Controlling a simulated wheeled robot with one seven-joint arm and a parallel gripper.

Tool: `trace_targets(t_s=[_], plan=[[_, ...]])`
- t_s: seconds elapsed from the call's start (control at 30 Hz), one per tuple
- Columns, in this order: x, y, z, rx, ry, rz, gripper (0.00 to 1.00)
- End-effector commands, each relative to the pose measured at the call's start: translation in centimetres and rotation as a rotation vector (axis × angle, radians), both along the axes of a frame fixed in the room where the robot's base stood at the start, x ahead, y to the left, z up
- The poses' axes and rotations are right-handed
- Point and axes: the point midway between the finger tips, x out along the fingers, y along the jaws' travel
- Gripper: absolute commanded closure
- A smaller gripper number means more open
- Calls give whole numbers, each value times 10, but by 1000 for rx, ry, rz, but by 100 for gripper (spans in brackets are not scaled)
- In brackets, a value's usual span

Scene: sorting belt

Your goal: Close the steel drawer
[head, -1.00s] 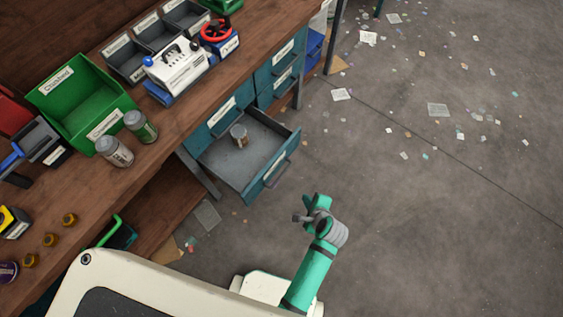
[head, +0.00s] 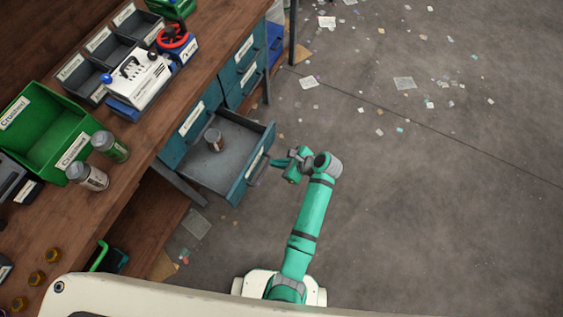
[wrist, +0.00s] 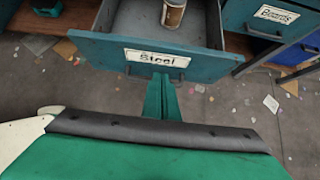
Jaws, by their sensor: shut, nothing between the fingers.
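The steel drawer (head: 247,178) is a teal drawer pulled well out from under the wooden bench. Its label reads "Steel" in the wrist view (wrist: 110,48). A can (head: 214,140) stands upright inside it; the can also shows in the wrist view (wrist: 173,14), cut off by the top edge. My gripper (head: 276,163) is shut and empty, just outside the drawer front by its handle. In the wrist view my gripper's fingers (wrist: 161,82) point at the front just below the label. I cannot tell whether they touch it.
The wooden bench (head: 150,150) holds a green bin (head: 40,145), two cans, grey bins and a white device (head: 137,80). Other teal drawers (head: 240,70) beside the steel one are shut. Open floor with scattered paper scraps lies to the right.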

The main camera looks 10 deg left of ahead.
Motion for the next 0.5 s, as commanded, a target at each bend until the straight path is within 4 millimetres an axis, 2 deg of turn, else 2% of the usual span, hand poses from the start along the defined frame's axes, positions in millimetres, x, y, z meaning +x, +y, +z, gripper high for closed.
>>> trace_targets(t_s=[0.23,0.5], plan=[[11,32,-32,0,1,3,100],[22,61,-30,0,-1,1,100]])
